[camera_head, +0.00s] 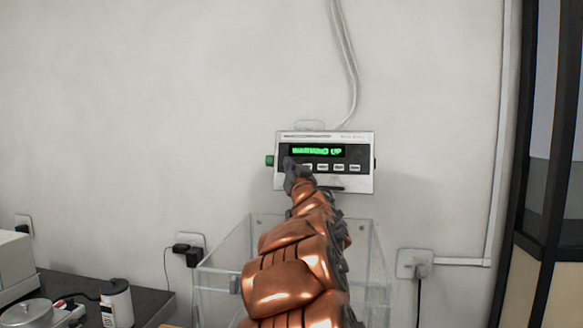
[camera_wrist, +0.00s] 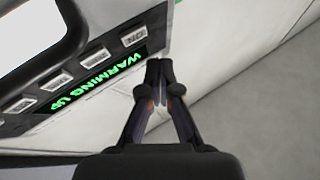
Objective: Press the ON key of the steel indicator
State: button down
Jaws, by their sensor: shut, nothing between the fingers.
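The steel indicator (camera_head: 362,183) is mounted on the wall in the head view, with its lit green display (camera_head: 318,151) reading WARMING UP. A row of pale keys runs below the display. The ON key (camera_wrist: 133,37) shows in the wrist view at the row's end nearest my fingers. In the head view my gripper (camera_head: 290,163) covers the left end of the panel, close to that key. In the wrist view my gripper (camera_wrist: 160,64) is shut and empty, its tips beside the ON key and the display's end. I cannot tell whether they touch the panel.
A clear open-topped box (camera_head: 373,270) stands below the indicator, behind my arm. A grey cable (camera_head: 350,70) runs up the wall. Wall sockets (camera_head: 410,262) sit at both sides. A dark counter (camera_head: 150,302) with a white bottle (camera_head: 117,305) is at lower left.

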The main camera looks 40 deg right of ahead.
jog(key=s+a, duration=0.1)
jog(key=a, duration=0.1)
jog(key=shift+s+a+r, duration=0.3)
jog(key=shift+s+r, duration=0.1)
jog(key=shift+s+d, duration=0.1)
dwell(0.6)
